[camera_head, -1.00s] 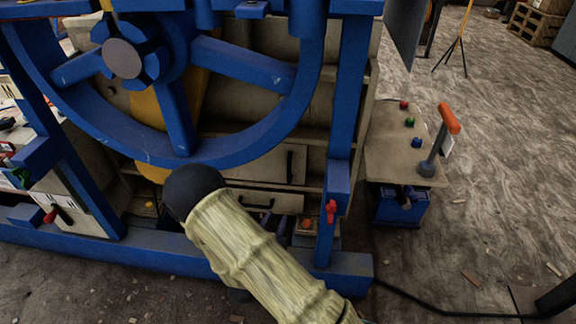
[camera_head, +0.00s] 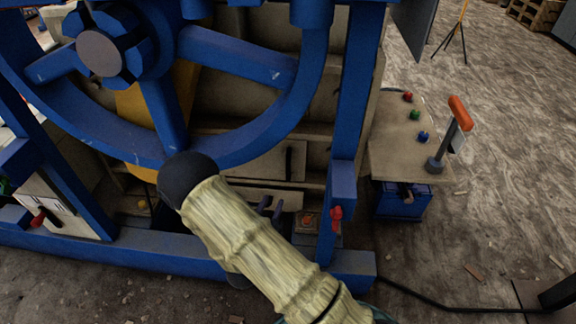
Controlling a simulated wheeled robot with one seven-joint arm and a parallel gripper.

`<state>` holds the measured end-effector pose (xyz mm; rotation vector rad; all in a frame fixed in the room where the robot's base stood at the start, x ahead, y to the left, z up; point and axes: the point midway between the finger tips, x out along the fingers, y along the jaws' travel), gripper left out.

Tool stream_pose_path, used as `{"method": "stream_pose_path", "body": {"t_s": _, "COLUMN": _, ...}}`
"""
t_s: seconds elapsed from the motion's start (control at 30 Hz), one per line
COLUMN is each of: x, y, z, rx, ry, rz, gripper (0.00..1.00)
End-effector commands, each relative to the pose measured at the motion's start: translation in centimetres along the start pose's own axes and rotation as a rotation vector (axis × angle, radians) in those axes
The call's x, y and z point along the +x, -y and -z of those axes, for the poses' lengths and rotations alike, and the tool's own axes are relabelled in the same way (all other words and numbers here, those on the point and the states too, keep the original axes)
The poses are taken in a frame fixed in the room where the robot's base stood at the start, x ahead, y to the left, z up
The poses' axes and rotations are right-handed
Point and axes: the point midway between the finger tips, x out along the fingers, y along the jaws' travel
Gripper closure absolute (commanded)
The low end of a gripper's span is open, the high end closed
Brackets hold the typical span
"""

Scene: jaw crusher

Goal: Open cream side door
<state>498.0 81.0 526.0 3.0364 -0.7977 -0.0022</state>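A cream panel (camera_head: 268,163) with an upright black handle (camera_head: 289,163) sits low in the blue frame, behind the large wheel; it looks like the side door and appears shut. Below it is a lower cream panel (camera_head: 291,197), partly covered by my arm. Two dark prongs that look like the fingers of my gripper (camera_head: 271,207) show just past my arm, in front of that lower panel and below the upright handle. They look apart, with nothing visible between them. The rest of the gripper is hidden behind my arm.
The blue wheel rim (camera_head: 240,150) hangs just above the panel, and a blue post (camera_head: 343,130) stands to its right. A red-orange button box (camera_head: 308,221) is low beside the post. A console (camera_head: 395,145) with an orange-topped lever (camera_head: 450,135) stands farther right.

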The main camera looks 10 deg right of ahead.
Motion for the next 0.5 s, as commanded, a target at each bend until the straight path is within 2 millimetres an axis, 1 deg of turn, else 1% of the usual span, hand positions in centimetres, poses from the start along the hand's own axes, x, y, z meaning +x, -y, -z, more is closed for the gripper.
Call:
{"method": "stream_pose_path", "body": {"t_s": 0.17, "x": 2.3, "y": 0.0, "z": -0.1, "rx": 0.003, "ry": -0.003, "rz": -0.002, "gripper": 0.68}}
{"method": "stream_pose_path", "body": {"t_s": 0.5, "x": 8.2, "y": 0.1, "z": -0.1, "rx": 0.002, "ry": -0.004, "rz": 0.001, "gripper": 0.68}}
